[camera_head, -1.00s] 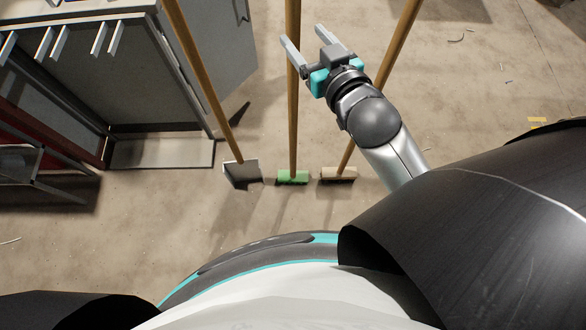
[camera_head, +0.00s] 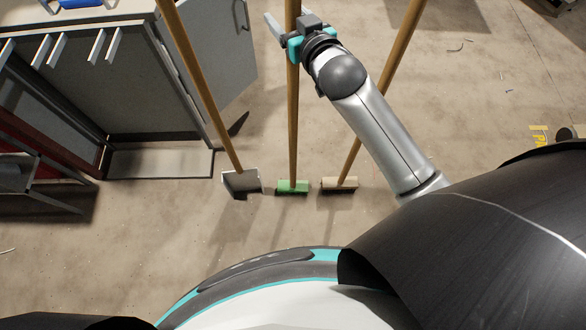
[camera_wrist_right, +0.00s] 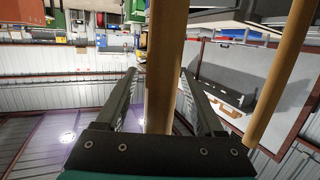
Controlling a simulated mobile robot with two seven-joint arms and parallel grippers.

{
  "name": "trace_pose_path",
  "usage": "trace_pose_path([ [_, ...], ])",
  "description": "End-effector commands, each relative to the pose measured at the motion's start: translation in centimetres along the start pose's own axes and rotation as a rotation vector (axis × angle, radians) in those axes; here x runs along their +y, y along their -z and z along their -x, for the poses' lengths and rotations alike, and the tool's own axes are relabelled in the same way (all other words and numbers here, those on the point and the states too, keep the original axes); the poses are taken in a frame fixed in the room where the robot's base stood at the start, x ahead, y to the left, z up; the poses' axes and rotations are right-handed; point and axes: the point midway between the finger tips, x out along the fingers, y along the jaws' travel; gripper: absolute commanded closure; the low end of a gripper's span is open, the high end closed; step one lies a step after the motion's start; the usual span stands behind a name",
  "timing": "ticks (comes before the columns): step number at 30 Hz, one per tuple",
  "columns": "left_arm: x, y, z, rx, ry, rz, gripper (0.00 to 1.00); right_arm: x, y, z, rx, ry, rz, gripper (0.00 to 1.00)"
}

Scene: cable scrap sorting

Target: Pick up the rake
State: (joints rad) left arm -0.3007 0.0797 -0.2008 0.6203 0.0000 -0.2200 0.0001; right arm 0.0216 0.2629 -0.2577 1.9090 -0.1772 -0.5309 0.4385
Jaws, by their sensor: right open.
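Three long wooden-handled tools stand in a row. The left one has a grey-white head (camera_head: 241,182), the middle one a green head (camera_head: 293,187), and the right one a beige head (camera_head: 340,183). I cannot tell from the heads which is the rake. My right gripper (camera_head: 284,12) is open at the middle tool's handle (camera_head: 293,120), high above the floor. In the right wrist view, the wooden handle (camera_wrist_right: 166,50) runs between the two spread fingers, with gaps beside it. My left gripper is out of view.
The right tool's handle (camera_head: 386,80) leans close to my right forearm, and the left tool's handle (camera_head: 195,85) is on the other side. A grey cabinet (camera_head: 150,75) with an open door stands at the left. The floor at the right is mostly clear.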

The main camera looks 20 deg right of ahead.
Motion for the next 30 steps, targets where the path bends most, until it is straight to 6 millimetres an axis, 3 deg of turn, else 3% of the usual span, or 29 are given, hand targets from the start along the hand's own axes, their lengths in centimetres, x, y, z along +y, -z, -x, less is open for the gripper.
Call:
trace_pose_path([
  [10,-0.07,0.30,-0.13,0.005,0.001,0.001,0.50,-0.05,0.03,-0.59,0.000,0.001,-0.001,0.30],
  [27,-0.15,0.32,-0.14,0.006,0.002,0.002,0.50,-0.04,0.03,-0.56,0.000,0.001,0.000,0.94],
  [30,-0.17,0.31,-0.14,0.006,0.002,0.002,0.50,-0.05,0.03,-0.56,0.000,0.001,0.000,1.00],
])
